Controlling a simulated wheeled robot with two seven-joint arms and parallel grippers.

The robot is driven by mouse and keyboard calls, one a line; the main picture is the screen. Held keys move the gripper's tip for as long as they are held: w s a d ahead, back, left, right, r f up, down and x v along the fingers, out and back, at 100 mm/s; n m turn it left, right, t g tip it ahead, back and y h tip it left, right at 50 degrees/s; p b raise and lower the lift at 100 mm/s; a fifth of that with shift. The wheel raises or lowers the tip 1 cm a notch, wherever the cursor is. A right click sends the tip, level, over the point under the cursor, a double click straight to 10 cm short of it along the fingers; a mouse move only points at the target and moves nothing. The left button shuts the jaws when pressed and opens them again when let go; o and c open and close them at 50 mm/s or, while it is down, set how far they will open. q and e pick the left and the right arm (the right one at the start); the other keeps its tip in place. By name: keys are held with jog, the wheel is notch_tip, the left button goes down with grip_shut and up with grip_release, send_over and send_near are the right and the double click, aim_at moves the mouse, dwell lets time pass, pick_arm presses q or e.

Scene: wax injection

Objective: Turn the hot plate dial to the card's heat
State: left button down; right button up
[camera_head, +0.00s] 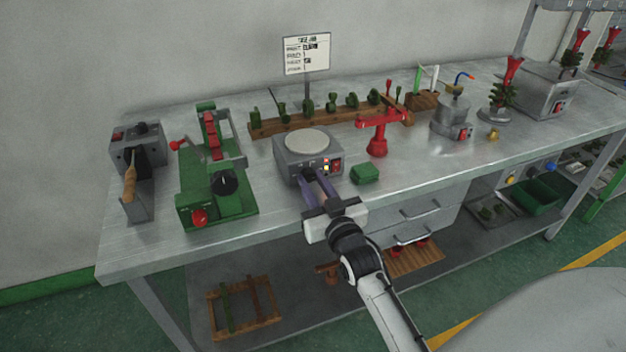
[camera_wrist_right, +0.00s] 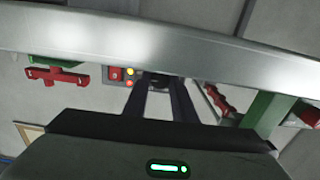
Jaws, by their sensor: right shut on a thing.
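The hot plate (camera_head: 306,156) is a grey box with a round pale top, standing near the bench's front edge. Its front panel has a red switch and small lit yellow and red lamps. My right gripper (camera_head: 314,180) reaches its front from below, fingers closed on the dial. In the right wrist view the dark dial (camera_wrist_right: 158,83) sits between the fingertips (camera_wrist_right: 158,78), mostly hidden, so its setting cannot be read. The white card (camera_head: 306,55) stands on a post behind; its print is too small to read. My left gripper is not in view.
A green clamp machine (camera_head: 217,180) with a black knob stands left of the hot plate. A small green block (camera_head: 365,173) lies close on its right, with a red stand (camera_head: 378,142) behind. A wooden rack (camera_head: 290,125) of green pieces is at the back.

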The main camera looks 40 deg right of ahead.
jog(key=shift+m, duration=0.3)
jog(key=o, duration=1)
jog(key=shift+o, duration=0.2)
notch_tip(320, 180, up, 10)
jog(key=p, duration=0.1)
